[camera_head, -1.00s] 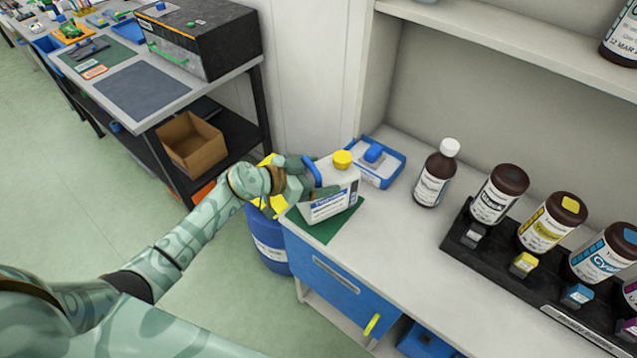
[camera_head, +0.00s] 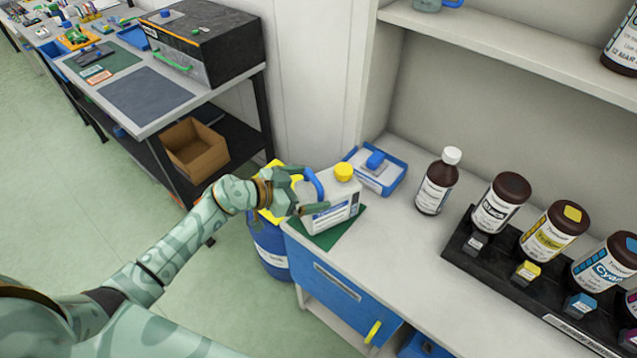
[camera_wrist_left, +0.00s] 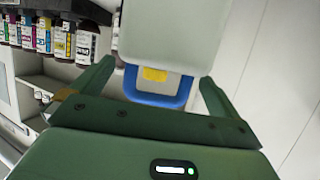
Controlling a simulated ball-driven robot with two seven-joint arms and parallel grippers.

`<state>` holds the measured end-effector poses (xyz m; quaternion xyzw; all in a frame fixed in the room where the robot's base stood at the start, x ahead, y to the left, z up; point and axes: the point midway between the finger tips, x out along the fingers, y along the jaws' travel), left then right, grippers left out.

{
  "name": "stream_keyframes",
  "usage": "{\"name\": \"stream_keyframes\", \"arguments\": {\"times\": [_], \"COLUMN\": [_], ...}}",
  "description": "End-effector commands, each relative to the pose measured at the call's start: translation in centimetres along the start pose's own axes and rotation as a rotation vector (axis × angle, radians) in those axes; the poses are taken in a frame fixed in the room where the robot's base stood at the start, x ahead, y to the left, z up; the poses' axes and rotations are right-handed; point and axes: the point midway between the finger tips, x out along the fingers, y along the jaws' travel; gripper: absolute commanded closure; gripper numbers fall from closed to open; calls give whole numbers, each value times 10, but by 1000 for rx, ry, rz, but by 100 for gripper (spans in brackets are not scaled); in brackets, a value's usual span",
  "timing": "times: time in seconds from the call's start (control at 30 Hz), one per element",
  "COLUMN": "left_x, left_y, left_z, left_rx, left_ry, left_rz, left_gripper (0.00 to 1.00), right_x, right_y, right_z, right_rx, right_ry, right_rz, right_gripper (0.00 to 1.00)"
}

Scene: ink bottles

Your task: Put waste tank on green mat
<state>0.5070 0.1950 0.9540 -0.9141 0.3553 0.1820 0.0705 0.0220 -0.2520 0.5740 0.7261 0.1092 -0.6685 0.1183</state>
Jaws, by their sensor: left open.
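The waste tank (camera_head: 338,209), a white jug with a yellow cap and a blue handle, stands upright on the green mat (camera_head: 321,240) at the left end of the counter. It also shows in the left wrist view, with its blue handle (camera_wrist_left: 155,99) between the fingers. My left gripper (camera_head: 312,196) is open around the handle side of the tank, coming from the left. In the left wrist view its two fingers (camera_wrist_left: 155,85) are spread on either side of the handle, with gaps visible. My right gripper is not in view.
A blue tray (camera_head: 386,177) lies behind the tank. A white-capped brown bottle (camera_head: 437,182) and a black rack (camera_head: 520,272) with several ink bottles stand to the right. A blue barrel (camera_head: 270,245) is below the counter's left edge. Counter between tank and bottle is clear.

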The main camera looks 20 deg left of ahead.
Motion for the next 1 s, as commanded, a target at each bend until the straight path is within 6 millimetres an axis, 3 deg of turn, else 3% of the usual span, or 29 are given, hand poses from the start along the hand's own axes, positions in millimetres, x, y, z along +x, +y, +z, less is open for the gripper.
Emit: {"name": "stream_keyframes", "arguments": {"times": [0.1, 0.3, 0.5, 0.77, 0.87, 0.97, 1.0], "left_x": [-32, -69, -83, -81, -75, -73, -77], "left_y": [0, 0, 0, 0, 1, 4, 10], "left_z": [-3, -1, -1, 7, 40, 114, 158], "left_rx": [1, -1, 0, -11, -45, -107, -135], "left_ry": [-3, -2, 0, 9, 35, 14, -38], "left_rz": [0, -1, 0, -8, -61, -207, -287], "left_gripper": [0, 0, 0, 0, 0, 0, 0], "right_x": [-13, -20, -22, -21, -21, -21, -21], "right_y": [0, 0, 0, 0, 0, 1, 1], "right_z": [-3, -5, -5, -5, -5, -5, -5], "right_rx": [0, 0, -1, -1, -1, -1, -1], "right_ry": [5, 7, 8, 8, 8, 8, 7], "right_rz": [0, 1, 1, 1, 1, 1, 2], "right_gripper": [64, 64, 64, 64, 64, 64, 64]}}
